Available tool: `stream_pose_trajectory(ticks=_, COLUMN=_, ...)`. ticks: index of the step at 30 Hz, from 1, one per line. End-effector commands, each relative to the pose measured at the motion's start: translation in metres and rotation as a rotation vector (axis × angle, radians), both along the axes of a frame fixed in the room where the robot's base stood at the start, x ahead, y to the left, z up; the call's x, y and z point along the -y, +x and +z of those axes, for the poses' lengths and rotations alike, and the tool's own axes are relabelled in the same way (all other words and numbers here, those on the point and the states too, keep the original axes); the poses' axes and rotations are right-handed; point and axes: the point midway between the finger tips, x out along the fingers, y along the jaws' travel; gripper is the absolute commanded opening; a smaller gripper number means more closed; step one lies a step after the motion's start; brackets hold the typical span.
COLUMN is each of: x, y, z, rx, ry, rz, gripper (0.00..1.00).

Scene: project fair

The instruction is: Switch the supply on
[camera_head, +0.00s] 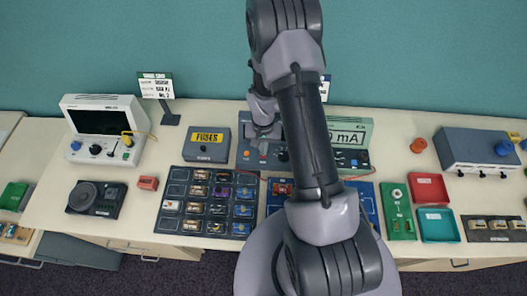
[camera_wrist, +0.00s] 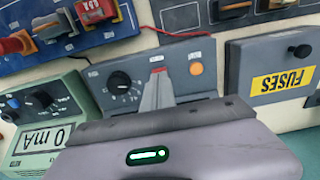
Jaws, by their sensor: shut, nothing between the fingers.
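The supply is a grey box (camera_wrist: 112,68) in the wrist view, with a black dial (camera_wrist: 119,82), a small red part (camera_wrist: 158,70) that looks like a switch, and a round orange button or lamp (camera_wrist: 196,68). My gripper (camera_wrist: 158,78) is shut and empty, its tips right at the red part. I cannot tell if they touch it, and they partly hide it. In the head view the supply (camera_head: 246,160) stands mid-table, partly behind my arm, with my gripper (camera_head: 263,137) over it.
A green meter (camera_head: 358,128) reading "0 mA" stands right of the supply. A grey FUSES box (camera_head: 206,151) stands to its left. A dark compartment tray (camera_head: 174,188) and a blue board (camera_head: 273,204) lie in front. A screen instrument (camera_head: 104,112) stands farther left.

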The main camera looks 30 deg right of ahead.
Motion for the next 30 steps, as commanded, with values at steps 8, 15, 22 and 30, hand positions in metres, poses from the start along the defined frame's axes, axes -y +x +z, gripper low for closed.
stream_pose_trajectory(ticks=8, x=0.0, y=0.0, z=0.0, rx=0.0, ry=0.0, rz=0.0, gripper=0.0)
stream_pose_trajectory(ticks=15, x=0.0, y=0.0, z=-0.0002, rx=0.0, ry=0.0, rz=0.0, gripper=0.0)
stream_pose_trajectory(ticks=22, x=0.0, y=0.0, z=-0.0034, rx=0.0, ry=0.0, rz=0.0, gripper=0.0)
stream_pose_trajectory(ticks=30, x=0.0, y=0.0, z=-0.0075, rx=0.0, ry=0.0, rz=0.0, gripper=0.0)
